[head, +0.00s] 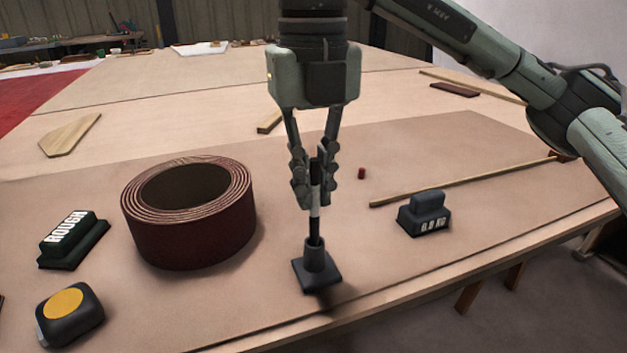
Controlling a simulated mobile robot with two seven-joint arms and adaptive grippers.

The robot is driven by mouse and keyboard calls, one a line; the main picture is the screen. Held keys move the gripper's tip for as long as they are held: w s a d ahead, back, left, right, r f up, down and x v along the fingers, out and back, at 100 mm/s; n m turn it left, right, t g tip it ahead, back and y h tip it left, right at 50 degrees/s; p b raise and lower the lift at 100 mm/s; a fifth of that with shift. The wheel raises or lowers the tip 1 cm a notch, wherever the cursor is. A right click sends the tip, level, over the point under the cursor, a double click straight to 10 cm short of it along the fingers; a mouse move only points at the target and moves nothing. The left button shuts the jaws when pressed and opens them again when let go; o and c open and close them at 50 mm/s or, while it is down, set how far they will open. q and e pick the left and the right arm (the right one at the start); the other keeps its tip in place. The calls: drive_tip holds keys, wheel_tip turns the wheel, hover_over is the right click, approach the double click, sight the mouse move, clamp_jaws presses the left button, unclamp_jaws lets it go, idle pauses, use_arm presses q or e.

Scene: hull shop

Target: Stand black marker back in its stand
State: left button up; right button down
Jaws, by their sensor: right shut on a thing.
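The black marker (315,205) is upright, dark with a pale band in its middle. My right gripper (315,190) is shut on its upper part. The marker's lower end meets the mouth of the black stand (317,268), a small socket on a square base near the table's front edge. Whether the tip is fully down inside the stand is hidden by the socket wall. My left gripper does not show.
A sanding belt roll (190,225) stands left of the stand. A block marked ROUGH (70,240) and a tape measure (70,312) lie further left. A dark weight (425,215), a small red piece (361,173) and a wooden strip (460,182) lie to the right.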

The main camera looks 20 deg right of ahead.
drive_tip(key=shift+f+b, duration=0.55)
drive_tip(key=shift+f, duration=0.1)
idle(0.8)
drive_tip(key=c, duration=1.5)
unclamp_jaws()
drive_tip(key=shift+c, duration=0.2)
wheel_tip(320, 180, up, 12)
drive_tip(key=shift+r, duration=0.1)
